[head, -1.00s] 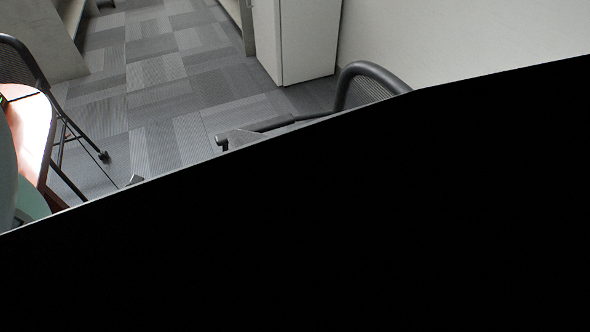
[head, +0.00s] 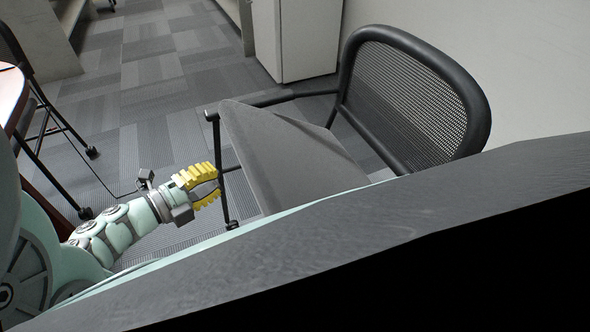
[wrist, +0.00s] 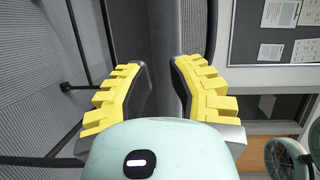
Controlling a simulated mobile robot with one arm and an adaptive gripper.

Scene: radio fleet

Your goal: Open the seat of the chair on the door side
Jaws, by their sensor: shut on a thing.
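The chair (head: 478,118) with a black mesh back stands at the right in the head view. Its grey seat (head: 290,150) shows as a slanted panel, tilted up from level. My gripper (head: 214,183), with yellow ridged fingers, is at the seat's left edge, beside the black frame. In the wrist view the fingers (wrist: 158,70) stand a little apart on either side of the dark grey seat (wrist: 163,40), shut on its edge. The exact contact is hard to see. The lower part of the chair is hidden behind a large dark shape.
Another black chair (head: 22,62) and a reddish table edge (head: 12,90) are at the left. A white cabinet (head: 295,40) and a wall stand behind the chair. Carpeted floor (head: 150,75) is free between them. A notice board (wrist: 250,35) shows in the wrist view.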

